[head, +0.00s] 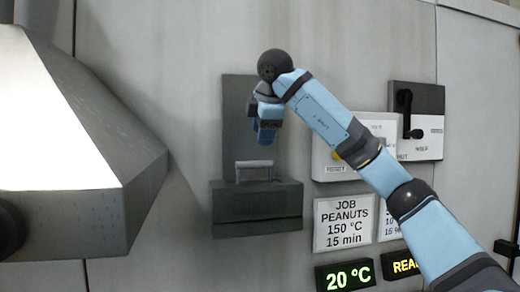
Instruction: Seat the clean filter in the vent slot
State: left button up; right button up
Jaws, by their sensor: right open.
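The vent slot appears to be the dark grey box (257,212) on the wall, with a dark back plate (236,125) rising behind it. A pale grey handle-like bar (254,163) on short legs stands at the top of the box. It may be the top of the filter; any part below is hidden by the box, and I cannot tell how deep it sits. My right gripper (265,139) points down just above the bar, open and apart from it. My left gripper is not in view.
A large grey metal hood (75,160) fills the left. Right of the slot are a job card (342,223), a green temperature display (345,275), a ready display (403,266) and a panel with a black crank (405,112). My right arm crosses in front of these.

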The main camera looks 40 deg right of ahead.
jog(key=shift+s+r, duration=0.35)
jog(key=shift+r, duration=0.15)
dwell(0.4)
